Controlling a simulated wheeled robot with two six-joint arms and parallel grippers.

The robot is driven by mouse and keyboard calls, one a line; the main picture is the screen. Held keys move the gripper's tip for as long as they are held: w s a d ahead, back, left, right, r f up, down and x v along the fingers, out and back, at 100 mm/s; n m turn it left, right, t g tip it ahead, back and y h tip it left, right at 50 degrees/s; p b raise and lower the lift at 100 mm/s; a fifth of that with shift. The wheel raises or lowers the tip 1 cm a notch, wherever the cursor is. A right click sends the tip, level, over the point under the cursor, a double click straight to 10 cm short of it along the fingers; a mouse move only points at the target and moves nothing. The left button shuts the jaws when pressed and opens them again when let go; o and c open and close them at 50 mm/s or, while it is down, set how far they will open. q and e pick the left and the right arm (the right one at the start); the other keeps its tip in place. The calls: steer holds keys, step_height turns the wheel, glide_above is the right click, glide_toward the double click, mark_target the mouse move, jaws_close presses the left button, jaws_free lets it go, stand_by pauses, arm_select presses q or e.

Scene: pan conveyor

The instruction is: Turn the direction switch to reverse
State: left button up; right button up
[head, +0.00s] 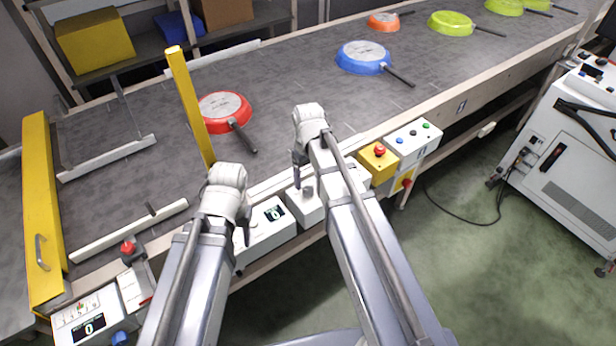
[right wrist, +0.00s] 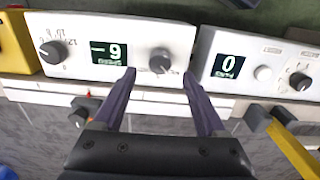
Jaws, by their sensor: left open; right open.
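A white control box (right wrist: 130,35) has a display, a round dark knob (right wrist: 160,60) and a scaled dial (right wrist: 52,51). No legible label shows which control is the direction switch. My right gripper (right wrist: 159,76) is open, its two fingertips on either side of the round knob in the right wrist view; contact cannot be told. In the head view my right gripper (head: 298,182) is above this box, and its arm hides part of it. My left gripper (head: 245,232) is beside the neighbouring display box (head: 262,238), its fingers partly hidden by its wrist.
The grey conveyor (head: 290,100) carries a red pan (head: 222,108), a blue pan (head: 362,56) and several others. A yellow emergency-stop box (head: 378,165) and a white button box (head: 412,142) sit right of the right gripper. A yellow post (head: 190,105) stands behind the left gripper.

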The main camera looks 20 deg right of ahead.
mark_target(308, 190)
step_height(308, 190, up, 3)
steer(key=shift+r+p, duration=0.15)
steer(key=shift+p, duration=0.95)
arm_select(q)
step_height(308, 190, up, 3)
steer(key=shift+r, duration=0.1)
arm_select(e)
steer(key=s+a+h, duration=0.1)
steer(key=s+a, duration=0.9)
steer(key=s, duration=0.4)
steer(key=shift+s, duration=0.35)
